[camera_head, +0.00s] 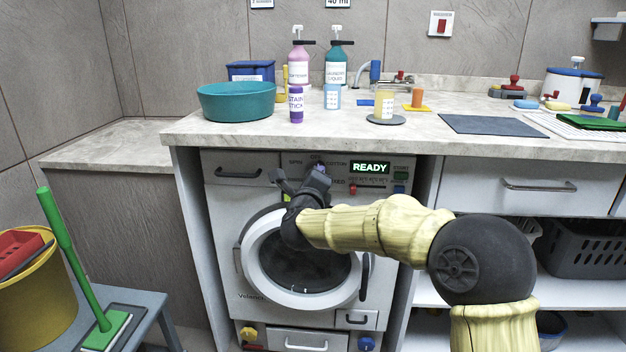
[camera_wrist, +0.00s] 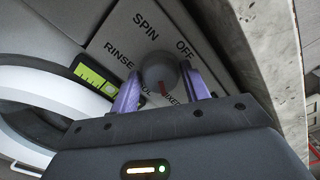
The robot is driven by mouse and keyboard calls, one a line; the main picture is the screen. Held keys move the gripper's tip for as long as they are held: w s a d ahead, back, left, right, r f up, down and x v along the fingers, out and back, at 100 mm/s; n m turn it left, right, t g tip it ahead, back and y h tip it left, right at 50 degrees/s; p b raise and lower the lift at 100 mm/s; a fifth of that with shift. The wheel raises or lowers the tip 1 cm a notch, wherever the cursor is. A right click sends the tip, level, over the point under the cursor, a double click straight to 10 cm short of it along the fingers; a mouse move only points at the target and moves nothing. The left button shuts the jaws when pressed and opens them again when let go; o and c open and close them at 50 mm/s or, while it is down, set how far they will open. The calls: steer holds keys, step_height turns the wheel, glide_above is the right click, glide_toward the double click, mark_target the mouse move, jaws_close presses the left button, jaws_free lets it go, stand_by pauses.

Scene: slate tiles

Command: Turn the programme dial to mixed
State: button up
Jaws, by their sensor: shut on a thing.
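The washing machine (camera_head: 228,215) stands under the counter, its round door closed. Its programme dial (camera_wrist: 160,68) is a grey knob with a red mark on its lower part in the wrist view. The red mark points down that picture, towards partly hidden words, one ending in "XED"; I cannot tell exactly which word it meets. SPIN, OFF and RINSE are readable around the dial. My gripper (camera_wrist: 162,76) has its purple fingers on either side of the dial, shut on it.
A green-lit READY display (camera_head: 370,168) is right of the dial, with a red control (camera_head: 353,189) below it. The counter edge (camera_wrist: 278,60) runs close beside my gripper. The detergent drawer (camera_head: 238,171) is left of the dial. Bottles and a teal basin (camera_head: 236,104) stand above.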

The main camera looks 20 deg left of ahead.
steer(key=shift+f, duration=0.15)
steer(key=o, duration=1)
steer(key=p+v, duration=0.3)
steer(key=v, duration=1.4)
steer(key=shift+s, duration=0.2)
steer(key=shift+p, duration=0.3)
